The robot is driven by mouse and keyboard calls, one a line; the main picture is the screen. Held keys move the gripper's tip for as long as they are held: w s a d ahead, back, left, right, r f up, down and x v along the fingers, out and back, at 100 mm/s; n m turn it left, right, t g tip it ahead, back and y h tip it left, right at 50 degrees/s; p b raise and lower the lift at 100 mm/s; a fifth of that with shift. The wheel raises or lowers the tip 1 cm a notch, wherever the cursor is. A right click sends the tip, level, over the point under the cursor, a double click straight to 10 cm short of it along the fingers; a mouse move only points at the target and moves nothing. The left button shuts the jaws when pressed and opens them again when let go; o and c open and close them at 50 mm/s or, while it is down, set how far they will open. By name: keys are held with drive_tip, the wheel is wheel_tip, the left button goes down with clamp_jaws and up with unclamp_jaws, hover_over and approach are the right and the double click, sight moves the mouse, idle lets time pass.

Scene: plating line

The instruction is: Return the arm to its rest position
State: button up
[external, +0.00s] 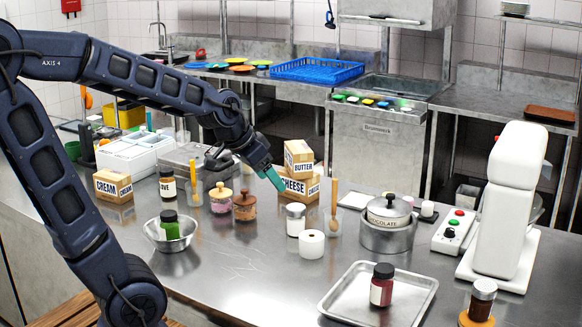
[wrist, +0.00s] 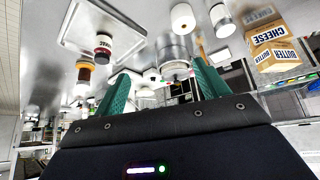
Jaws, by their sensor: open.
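My arm (external: 130,75) reaches from the left over the steel counter (external: 235,265). My gripper (external: 274,178) has teal fingers and is in the air above the counter, just left of the cheese box (external: 298,187). In the wrist view my gripper (wrist: 160,90) shows its two fingers spread wide apart with nothing between them. I cannot tell whether a finger touches the cheese box in the external view.
A butter box (external: 299,157) sits on the cheese box. Jars (external: 245,206), a metal bowl (external: 170,232), a chocolate pot (external: 388,212) and a white paper roll (external: 312,245) stand nearby. A tray (external: 345,303) holds a dark-capped bottle (external: 381,287). The front middle counter is clear.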

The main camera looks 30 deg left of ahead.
drive_tip(key=s+a+r+n+y, duration=0.1)
drive_tip(key=s+a+n, duration=0.2)
drive_tip(key=s, duration=0.4)
drive_tip(key=s+a+r+n+g+y, duration=0.1)
drive_tip(key=s+a+n+y, duration=0.1)
drive_tip(key=s+a, duration=0.4)
drive_tip(key=shift+s+a+r+n, duration=0.15)
drive_tip(key=shift+s+r+n, duration=0.25)
drive_tip(key=shift+s, duration=0.1)
